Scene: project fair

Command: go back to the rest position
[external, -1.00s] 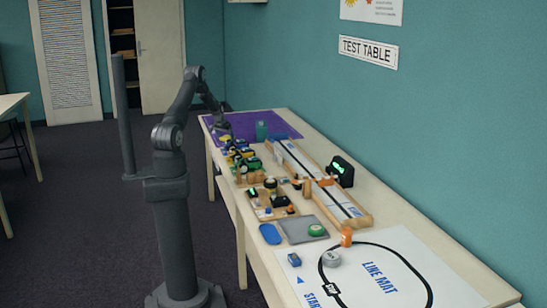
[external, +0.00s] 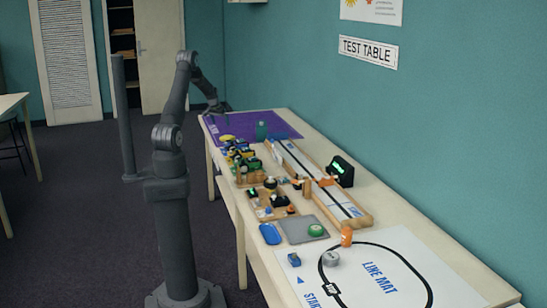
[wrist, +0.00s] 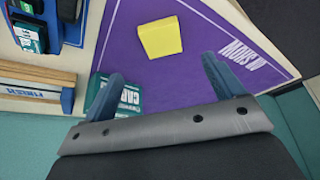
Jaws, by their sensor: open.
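My gripper (external: 217,111) is raised above the far end of the test table, over the purple mat (external: 285,125). In the wrist view my gripper (wrist: 165,85) shows two blue fingers spread wide, with nothing held between them. A yellow block (wrist: 160,38) lies on the purple mat (wrist: 195,75) beyond the fingertips. A green box with white lettering (wrist: 125,98) stands on the mat, partly hidden behind the left finger; it also shows in the external view (external: 262,131).
A long wooden track (external: 300,160) runs along the table, with a black timer with green digits (external: 341,171) beside it. Several coloured parts (external: 240,155) crowd the table's left edge. A grey tray (external: 295,231) and the white line mat (external: 400,270) lie nearer. The wall stands behind.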

